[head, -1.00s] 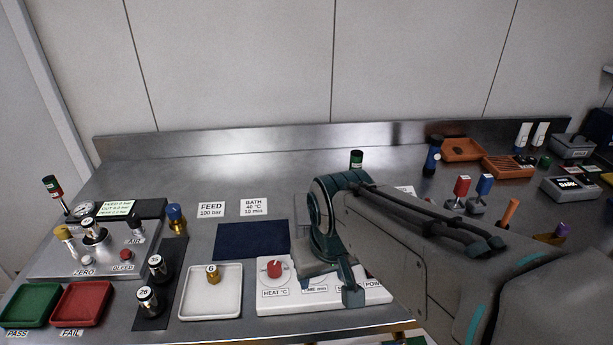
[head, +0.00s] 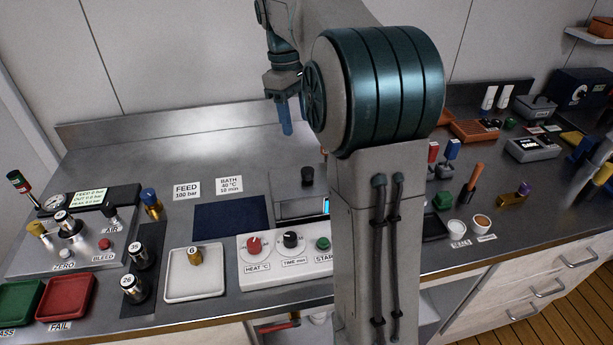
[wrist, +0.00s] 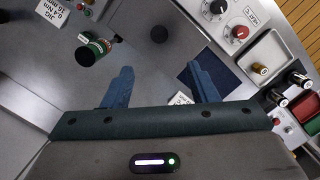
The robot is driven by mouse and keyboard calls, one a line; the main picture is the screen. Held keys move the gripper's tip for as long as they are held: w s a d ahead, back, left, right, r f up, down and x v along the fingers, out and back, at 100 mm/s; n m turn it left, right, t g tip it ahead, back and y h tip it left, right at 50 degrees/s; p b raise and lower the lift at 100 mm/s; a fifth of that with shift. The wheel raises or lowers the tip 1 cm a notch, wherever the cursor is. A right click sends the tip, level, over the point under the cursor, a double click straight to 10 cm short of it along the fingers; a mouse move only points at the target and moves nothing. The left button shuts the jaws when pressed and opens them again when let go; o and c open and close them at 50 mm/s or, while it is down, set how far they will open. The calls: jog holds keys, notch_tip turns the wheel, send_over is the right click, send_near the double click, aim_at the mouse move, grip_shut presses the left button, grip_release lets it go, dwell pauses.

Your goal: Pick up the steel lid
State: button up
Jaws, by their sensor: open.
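My gripper (head: 285,125) hangs above the bench, fingers down, behind and above the lid in the picture. In the wrist view my gripper (wrist: 162,75) has its two blue fingers spread wide with nothing between them.
The white control panel (head: 270,265) with knobs stands at the front. A dark blue mat (head: 230,216) lies left of the lid. A white tray (head: 180,286) holds a brass weight. A green cylinder (wrist: 94,50) stands near the lid.

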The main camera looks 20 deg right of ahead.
send_over(308, 170)
jog(key=w+a, duration=0.1)
notch_tip(308, 170, down, 8)
jog(key=shift+w+r, duration=0.15)
jog(key=shift+s+d+f, duration=0.15)
jog(key=shift+s+f, duration=0.05)
jog(key=shift+f, duration=0.65)
jog(key=shift+s+d+f, duration=0.1)
jog(key=shift+s+f, duration=0.05)
jog(key=shift+f, duration=0.7)
jog(key=shift+s+d+f, duration=0.15)
jog(key=shift+s+f, duration=0.05)
jog(key=shift+f, duration=0.65)
jog(key=c, duration=1.1)
